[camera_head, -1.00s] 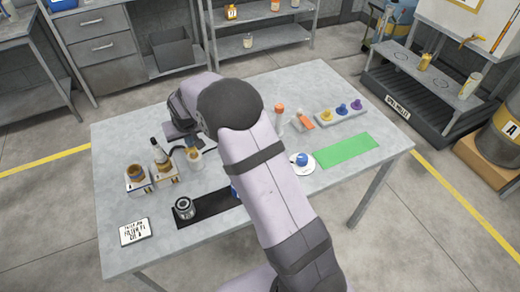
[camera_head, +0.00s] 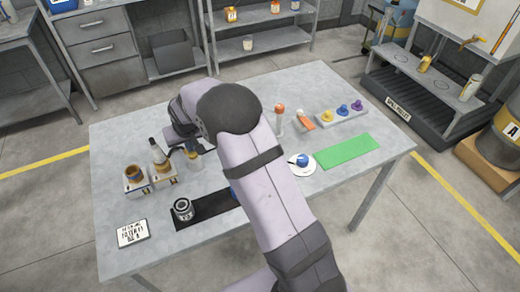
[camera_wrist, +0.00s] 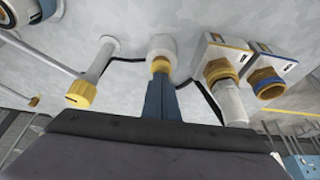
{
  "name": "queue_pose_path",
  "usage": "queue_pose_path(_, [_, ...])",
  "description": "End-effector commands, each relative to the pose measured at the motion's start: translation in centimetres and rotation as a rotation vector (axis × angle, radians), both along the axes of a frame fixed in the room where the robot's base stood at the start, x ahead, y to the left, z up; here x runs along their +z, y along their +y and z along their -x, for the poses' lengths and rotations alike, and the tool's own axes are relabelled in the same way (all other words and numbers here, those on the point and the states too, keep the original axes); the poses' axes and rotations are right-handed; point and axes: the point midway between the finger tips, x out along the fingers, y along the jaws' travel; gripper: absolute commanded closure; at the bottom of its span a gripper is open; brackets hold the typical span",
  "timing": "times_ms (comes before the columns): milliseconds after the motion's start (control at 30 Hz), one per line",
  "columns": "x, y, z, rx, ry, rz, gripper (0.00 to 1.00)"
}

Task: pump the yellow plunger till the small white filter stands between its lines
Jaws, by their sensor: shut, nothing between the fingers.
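My gripper (camera_wrist: 160,82) is shut and empty. In the wrist view its blue-grey fingertips are at the yellow plunger (camera_wrist: 160,65), which tops a short white cylinder (camera_wrist: 163,46); I cannot tell whether they touch. The cylinder also shows in the head view (camera_head: 193,161), below my wrist. A pale bottle-like piece (camera_wrist: 231,102), possibly the small white filter, stands in a yellow-ringed holder (camera_wrist: 220,48); it also shows in the head view (camera_head: 157,153). Its lines and level are too small to read.
A black hose (camera_wrist: 128,59) runs near the cylinder. Beside it stands a white tube with a yellow cap (camera_wrist: 80,93). A black mat (camera_head: 212,205), a green mat (camera_head: 347,150) and a lettered card (camera_head: 132,232) lie on the table.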

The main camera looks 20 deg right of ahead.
Motion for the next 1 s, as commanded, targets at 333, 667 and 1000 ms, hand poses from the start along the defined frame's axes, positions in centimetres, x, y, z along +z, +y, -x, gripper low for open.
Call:
queue_pose_path(333, [2.2,0.0,0.1,0.0,0.003,0.001,1.0])
queue_pose_path(667, [4.7,0.0,0.0,0.0,0.002,0.0,1.0])
queue_pose_path(1000, [7.0,0.0,0.0,0.0,0.0,0.0,1.0])
